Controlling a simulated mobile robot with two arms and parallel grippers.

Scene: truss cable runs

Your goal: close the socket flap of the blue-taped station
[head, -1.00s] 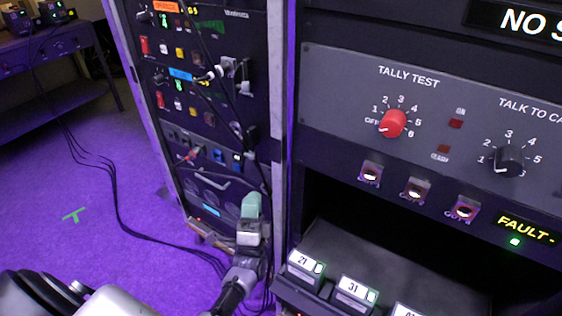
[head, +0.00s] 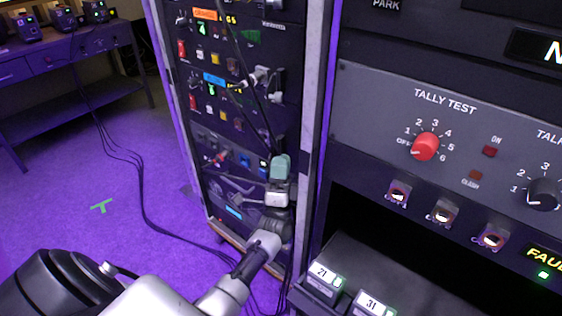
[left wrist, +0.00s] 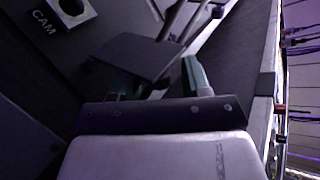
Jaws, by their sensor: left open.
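The blue tape (head: 214,79) marks a station on the dark rack left of centre in the head view. A cable plug (head: 257,76) sits at that station, with a grey and dark flap-like part (head: 276,84) right beside it. My left gripper (head: 280,168), with teal fingertips, is open below the station, in front of the rack's lower right side. In the left wrist view a teal fingertip (left wrist: 196,75) shows beside a dark square plate (left wrist: 135,55), which may be a flap. I cannot tell whether they touch. A socket (left wrist: 70,10) marked CAM is at the top left.
An orange-taped station (head: 205,14) sits above. Black cables (head: 240,110) hang down the rack front near my gripper. A metal rack post (head: 312,110) and a control panel (head: 370,100) stand to the right. Open purple floor (head: 80,240) lies left.

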